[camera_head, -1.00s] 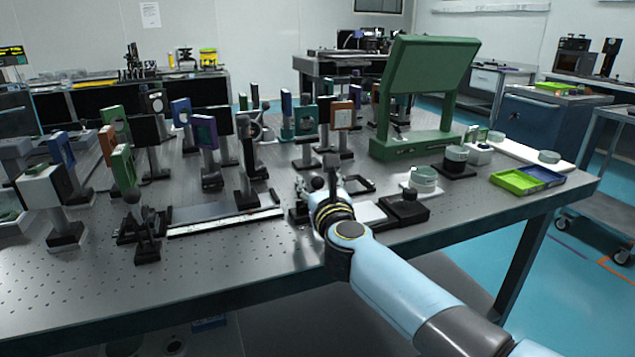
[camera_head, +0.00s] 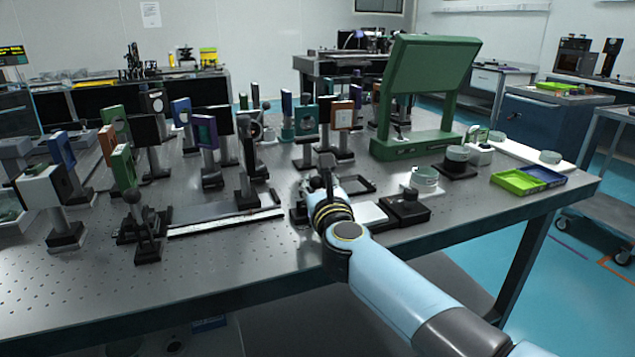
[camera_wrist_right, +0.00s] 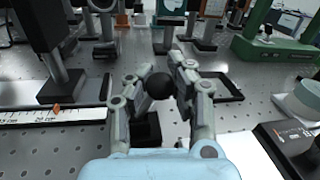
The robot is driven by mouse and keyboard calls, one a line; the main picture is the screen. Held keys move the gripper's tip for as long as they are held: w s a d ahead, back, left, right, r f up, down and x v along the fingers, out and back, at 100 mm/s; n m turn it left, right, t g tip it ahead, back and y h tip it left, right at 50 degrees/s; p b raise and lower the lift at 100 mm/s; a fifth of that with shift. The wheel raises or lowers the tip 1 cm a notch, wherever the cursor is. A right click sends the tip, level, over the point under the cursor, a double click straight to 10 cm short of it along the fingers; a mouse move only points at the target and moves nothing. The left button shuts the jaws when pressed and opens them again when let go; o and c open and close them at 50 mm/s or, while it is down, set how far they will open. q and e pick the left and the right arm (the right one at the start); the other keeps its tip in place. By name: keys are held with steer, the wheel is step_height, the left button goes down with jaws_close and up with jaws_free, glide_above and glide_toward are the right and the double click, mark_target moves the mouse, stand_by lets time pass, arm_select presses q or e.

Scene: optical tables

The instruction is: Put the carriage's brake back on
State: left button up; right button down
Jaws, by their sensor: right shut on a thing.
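My right gripper (camera_head: 326,172) is low over the table at the right end of a flat rail (camera_head: 225,223). In the right wrist view, my right gripper (camera_wrist_right: 163,84) is shut on a black ball knob (camera_wrist_right: 159,87), with a black block (camera_wrist_right: 147,127) below it. The rail's printed scale (camera_wrist_right: 28,115) with a small orange mark shows at left in that view. A dark carriage-like assembly (camera_head: 147,246) with another ball-topped lever (camera_head: 132,197) stands at the rail's left end. I cannot tell how the held knob joins the block. My left gripper is out of view.
Several post-mounted optics (camera_head: 247,150) stand close behind the rail. A green frame (camera_head: 430,70) stands at back right. The table's front left is clear.

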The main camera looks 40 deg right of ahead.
steer(key=a+n, duration=0.1)
steer(key=n, duration=0.2)
steer(key=shift+w+a, duration=0.1)
steer(key=shift+a, duration=0.1)
steer(key=n, duration=0.1)
steer(key=a+n, duration=0.1)
steer(key=n, duration=0.1)
steer(key=shift+w+a+t+b, duration=0.15)
steer(key=shift+t+b, duration=0.15)
steer(key=shift+b, duration=0.05)
steer(key=n, duration=0.1)
steer(key=a+n, duration=0.1)
steer(key=n, duration=0.1)
steer(key=shift+w+a+f+t+y+b, duration=0.15)
steer(key=shift+a+f+t+y+b, duration=0.05)
steer(key=shift+a+t+y+b, duration=0.15)
steer(key=shift+w+a+f+n+t+y, duration=0.15)
steer(key=shift+a+n, duration=0.1)
steer(key=shift+n, duration=0.55)
steer(key=shift+s+a+f+n+t+y, duration=0.1)
steer(key=shift+a+n, duration=0.1)
steer(key=shift+n, duration=0.6)
steer(key=c, duration=1.4)
jaws_free()
steer(key=shift+c, duration=0.2)
steer(key=o, duration=0.4)
steer(key=shift+w+r, duration=0.1)
steer(key=shift+r, duration=0.1)
steer(key=v, duration=1.2)
